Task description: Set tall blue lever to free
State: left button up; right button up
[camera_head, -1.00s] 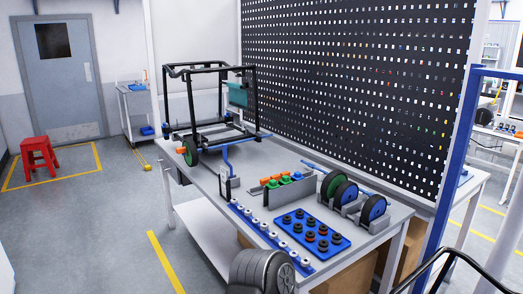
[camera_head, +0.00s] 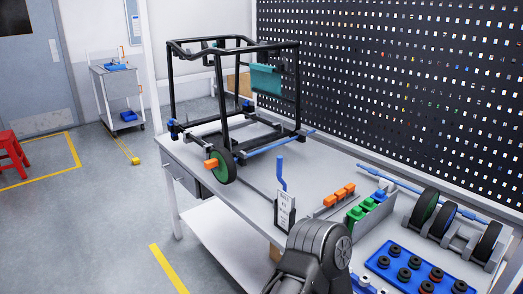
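The tall blue lever (camera_head: 281,172) stands near the front edge of the workbench (camera_head: 245,190). It rises from a dark stand with a white label plate (camera_head: 284,203); the label is too small to read. Its upper part bends a little to the left. One of my dark grey arm links fills the bottom centre, just in front of the stand and partly covering the bench edge. Neither of my grippers shows in this view.
Floor at left is open.

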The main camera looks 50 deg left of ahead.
aim_at(279, 159)
jog(key=k+j, duration=0.1)
jog(key=j, duration=1.6)
